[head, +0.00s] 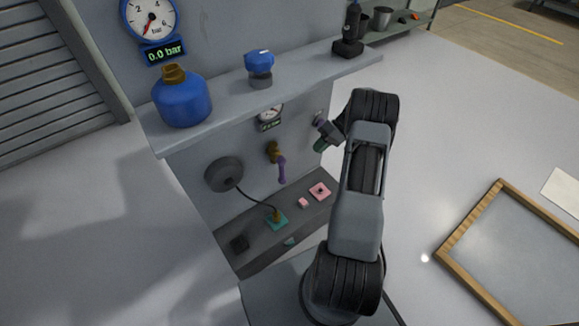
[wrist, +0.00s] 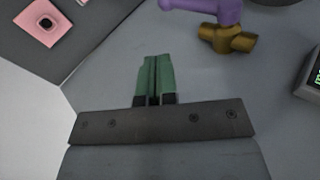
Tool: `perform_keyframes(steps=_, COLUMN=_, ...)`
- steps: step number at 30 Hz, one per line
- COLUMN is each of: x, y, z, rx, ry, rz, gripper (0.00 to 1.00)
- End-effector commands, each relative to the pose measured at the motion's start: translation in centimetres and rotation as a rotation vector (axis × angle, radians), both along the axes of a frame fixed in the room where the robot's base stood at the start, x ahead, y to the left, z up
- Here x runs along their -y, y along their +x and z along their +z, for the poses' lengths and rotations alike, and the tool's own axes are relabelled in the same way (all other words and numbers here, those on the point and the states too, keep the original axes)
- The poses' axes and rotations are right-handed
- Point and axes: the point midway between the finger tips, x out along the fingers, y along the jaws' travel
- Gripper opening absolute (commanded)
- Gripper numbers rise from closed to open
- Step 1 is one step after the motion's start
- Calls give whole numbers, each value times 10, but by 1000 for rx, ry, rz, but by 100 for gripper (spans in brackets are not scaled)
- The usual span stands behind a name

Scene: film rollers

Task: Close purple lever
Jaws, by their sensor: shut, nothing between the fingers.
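The purple lever (head: 282,170) hangs down from a brass valve (head: 274,151) on the grey wall panel under the shelf. In the wrist view the purple lever (wrist: 205,8) is cut by the top edge, beside the brass valve (wrist: 228,40). My gripper (head: 319,147) is to the right of the lever in the head view, apart from it. In the wrist view the green fingers of my gripper (wrist: 154,62) are together, with nothing between them, and clear of the lever and valve.
A shelf (head: 300,72) above holds a blue bottle (head: 182,102) and a blue-topped object (head: 259,68). A gauge (head: 270,112) sits above the valve.

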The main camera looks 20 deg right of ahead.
Motion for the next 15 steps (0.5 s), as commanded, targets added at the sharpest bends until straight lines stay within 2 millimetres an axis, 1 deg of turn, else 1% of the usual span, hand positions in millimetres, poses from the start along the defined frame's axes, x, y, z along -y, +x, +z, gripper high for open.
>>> perform_keyframes(steps=5, x=-1, y=0, z=-1, rx=0, ry=0, rz=0, gripper=0)
perform_keyframes(steps=8, x=-6, y=0, z=-7, rx=-1, ry=0, rz=1, gripper=0)
perform_keyframes(steps=11, x=-16, y=0, z=-16, rx=-1, ry=0, rz=1, gripper=0)
perform_keyframes(steps=15, x=-36, y=0, z=-35, rx=-3, ry=1, rz=2, gripper=0)
